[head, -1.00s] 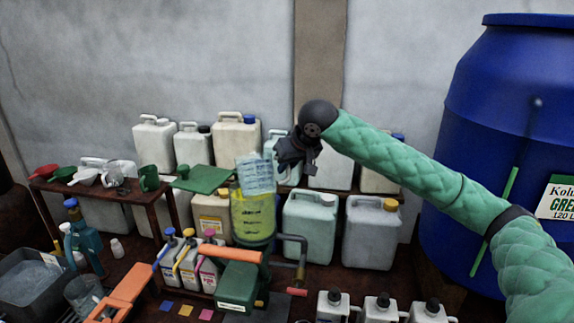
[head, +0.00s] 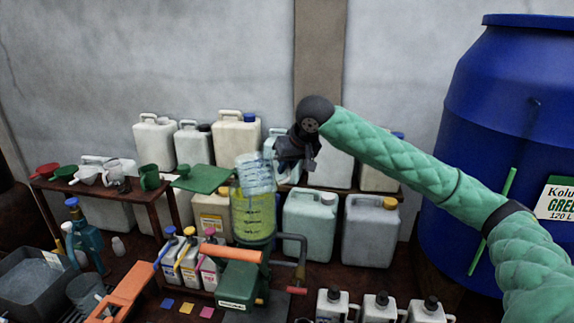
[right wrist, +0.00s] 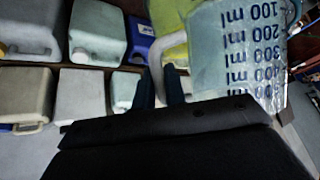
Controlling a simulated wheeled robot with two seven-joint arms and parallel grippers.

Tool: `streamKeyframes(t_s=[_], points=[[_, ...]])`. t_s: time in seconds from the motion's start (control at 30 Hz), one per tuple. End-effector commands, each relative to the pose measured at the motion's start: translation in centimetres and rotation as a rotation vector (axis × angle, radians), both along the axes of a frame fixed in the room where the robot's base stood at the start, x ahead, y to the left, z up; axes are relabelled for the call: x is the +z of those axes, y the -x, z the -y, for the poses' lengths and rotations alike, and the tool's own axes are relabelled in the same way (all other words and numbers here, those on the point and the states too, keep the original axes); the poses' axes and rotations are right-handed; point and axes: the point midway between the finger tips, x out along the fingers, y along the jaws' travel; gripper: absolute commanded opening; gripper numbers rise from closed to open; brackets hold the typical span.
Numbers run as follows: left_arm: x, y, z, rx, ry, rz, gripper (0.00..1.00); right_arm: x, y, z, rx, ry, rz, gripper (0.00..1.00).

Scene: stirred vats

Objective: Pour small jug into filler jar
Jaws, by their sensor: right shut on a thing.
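The small jug (head: 256,173) is clear with blue ml markings and is tilted over the filler jar. My right gripper (head: 283,160) is shut on its handle; in the right wrist view the pale handle (right wrist: 163,70) sits between the dark fingers (right wrist: 160,88), with the jug (right wrist: 238,45) to the right. The filler jar (head: 253,215) is a clear yellowish cylinder with dark marks on a green base, directly below the jug. Its rim is partly hidden by the jug. Whether liquid is flowing cannot be told. My left gripper does not show.
Several white canisters (head: 310,217) stand behind and right of the jar. A green press with an orange handle (head: 230,252) is in front. A side table (head: 160,205) with scoops and a green mug is at left. A large blue barrel (head: 500,120) stands right.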

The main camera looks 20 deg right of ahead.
Motion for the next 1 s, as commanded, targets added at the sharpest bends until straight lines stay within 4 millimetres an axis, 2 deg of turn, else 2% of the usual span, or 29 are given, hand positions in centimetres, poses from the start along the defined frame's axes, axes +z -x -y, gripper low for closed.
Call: streamKeyframes(t_s=[0.3,0.5,1.0], points=[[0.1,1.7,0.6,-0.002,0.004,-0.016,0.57,0.2,0.0,0.0,0.000,-0.002,-0.026,0.00],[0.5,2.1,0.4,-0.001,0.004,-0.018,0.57,0.3,-0.1,0.0,0.000,-0.004,-0.051,0.00],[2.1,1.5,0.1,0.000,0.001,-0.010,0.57,0.1,-0.1,0.0,0.000,-0.012,-0.172,0.00]])
